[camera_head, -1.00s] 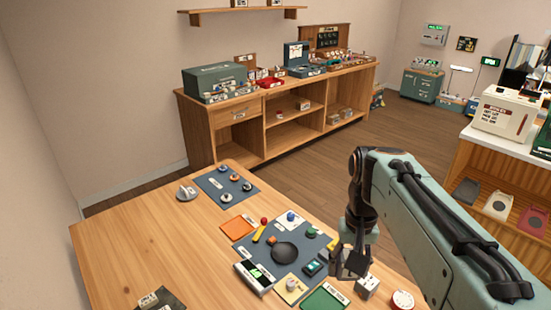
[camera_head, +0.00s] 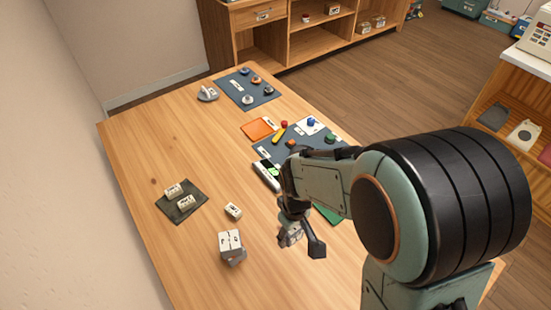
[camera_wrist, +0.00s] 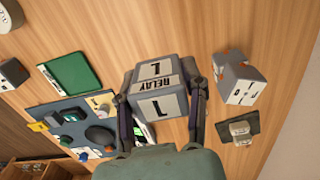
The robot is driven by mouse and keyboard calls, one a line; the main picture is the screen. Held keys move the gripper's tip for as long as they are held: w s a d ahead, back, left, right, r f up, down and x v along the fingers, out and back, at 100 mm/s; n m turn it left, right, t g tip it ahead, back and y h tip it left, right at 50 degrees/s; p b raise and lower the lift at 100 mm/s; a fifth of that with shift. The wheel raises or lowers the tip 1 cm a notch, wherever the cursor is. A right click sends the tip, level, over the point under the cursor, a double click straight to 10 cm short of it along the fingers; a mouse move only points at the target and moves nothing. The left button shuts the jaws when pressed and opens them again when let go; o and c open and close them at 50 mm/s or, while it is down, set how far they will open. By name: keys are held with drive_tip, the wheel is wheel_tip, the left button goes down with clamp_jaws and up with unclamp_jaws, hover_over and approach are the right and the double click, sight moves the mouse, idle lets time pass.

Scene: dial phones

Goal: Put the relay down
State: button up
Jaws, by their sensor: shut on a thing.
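My gripper (camera_wrist: 162,108) is shut on the relay (camera_wrist: 158,72), a grey block with white labels reading "RELAY" and "1". Its fingers press on both sides of the block in the wrist view. In the head view my gripper (camera_head: 296,234) is over the table right of the grey block, and my arm partly hides it. The relay is mostly hidden there. I cannot tell how high it is above the wood.
A grey block with white labels (camera_head: 231,242) stands on the wooden table (camera_head: 150,150). A small white block (camera_head: 233,211) lies nearby. A dark mat (camera_head: 165,208) bears two white blocks. A blue-grey mat with knobs (camera_head: 265,96) lies farther back. Bare wood is free at left.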

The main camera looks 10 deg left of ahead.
drive_tip(key=w+a+f, duration=0.1)
drive_tip(key=w+f, duration=0.1)
drive_tip(key=w, duration=0.1)
drive_tip(key=w+a+f, duration=0.1)
drive_tip(key=w+f, duration=0.2)
drive_tip(key=w, duration=0.1)
drive_tip(key=w+a+f, duration=0.2)
drive_tip(key=w+f, duration=0.1)
drive_tip(key=shift+w+a+f, duration=0.1)
drive_tip(key=shift+w+f, duration=0.05)
drive_tip(key=shift+w, duration=0.05)
drive_tip(key=shift+w+a+f, duration=0.1)
drive_tip(key=shift+w+f, duration=0.05)
drive_tip(key=shift+f, duration=0.8)
drive_tip(key=shift+w+a+f, duration=0.1)
drive_tip(key=shift+w+f, duration=0.05)
drive_tip(key=shift+f, duration=0.8)
drive_tip(key=shift+d+f, duration=0.1)
drive_tip(key=o, duration=1.2)
